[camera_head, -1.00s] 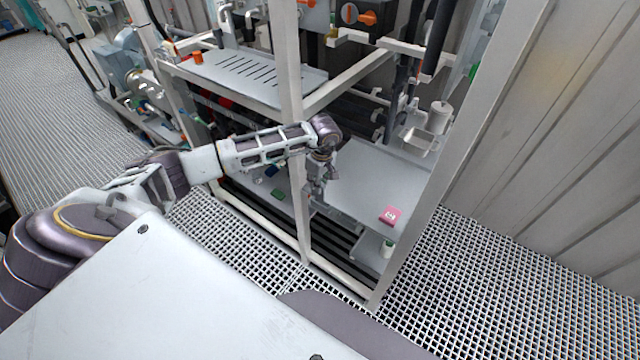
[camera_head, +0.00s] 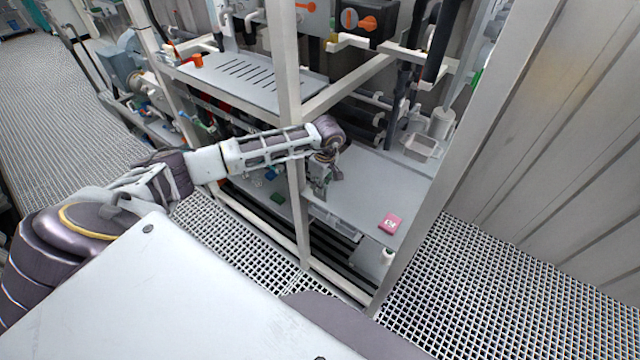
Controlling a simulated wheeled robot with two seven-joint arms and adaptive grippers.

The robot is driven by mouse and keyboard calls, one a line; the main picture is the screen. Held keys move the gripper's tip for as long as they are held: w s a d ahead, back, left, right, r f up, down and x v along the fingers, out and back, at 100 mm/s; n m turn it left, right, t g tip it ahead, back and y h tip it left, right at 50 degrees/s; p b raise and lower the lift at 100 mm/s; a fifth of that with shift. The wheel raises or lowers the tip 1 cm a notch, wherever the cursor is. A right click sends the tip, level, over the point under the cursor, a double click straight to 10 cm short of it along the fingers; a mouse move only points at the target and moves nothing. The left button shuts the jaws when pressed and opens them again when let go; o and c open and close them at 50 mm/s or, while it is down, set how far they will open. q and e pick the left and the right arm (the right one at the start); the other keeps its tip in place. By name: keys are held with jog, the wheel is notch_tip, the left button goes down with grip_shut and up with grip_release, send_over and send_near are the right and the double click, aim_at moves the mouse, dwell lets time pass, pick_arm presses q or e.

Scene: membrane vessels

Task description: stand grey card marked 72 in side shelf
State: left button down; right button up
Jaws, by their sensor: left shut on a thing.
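My left gripper (camera_head: 321,188) is at the front left edge of the grey shelf board (camera_head: 372,182), just right of the white frame post. It points down and is shut on a small greyish thing, which fits the grey card. The thing is mostly hidden by the fingers, and no number can be read on it. I cannot tell whether it touches the board. My right gripper is not in view.
A pink card (camera_head: 389,223) lies on the board's front right. A clear tray (camera_head: 421,147) and a white cup (camera_head: 441,122) stand at its back. Green (camera_head: 278,197) and blue (camera_head: 271,174) pieces lie lower left. White posts bound the rack. The board's middle is clear.

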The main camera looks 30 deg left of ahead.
aim_at(320, 199)
pick_arm(q)
jog(key=shift+f, duration=0.25)
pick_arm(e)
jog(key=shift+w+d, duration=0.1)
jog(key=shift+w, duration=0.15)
pick_arm(q)
jog(key=shift+f, duration=0.9)
jog(key=shift+f+b, duration=0.45)
jog(key=shift+f, duration=0.35)
jog(key=shift+f+b, duration=0.4)
jog(key=shift+f, duration=0.35)
jog(key=shift+f+b, duration=0.55)
jog(key=shift+f, duration=0.5)
jog(key=shift+f+b, duration=0.65)
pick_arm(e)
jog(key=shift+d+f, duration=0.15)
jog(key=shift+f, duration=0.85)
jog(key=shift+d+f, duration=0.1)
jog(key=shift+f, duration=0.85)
pick_arm(q)
jog(key=shift+f, duration=0.1)
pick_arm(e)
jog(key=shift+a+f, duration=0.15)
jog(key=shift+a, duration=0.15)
pick_arm(q)
jog(key=shift+f+b, duration=0.1)
jog(key=shift+b, duration=0.25)
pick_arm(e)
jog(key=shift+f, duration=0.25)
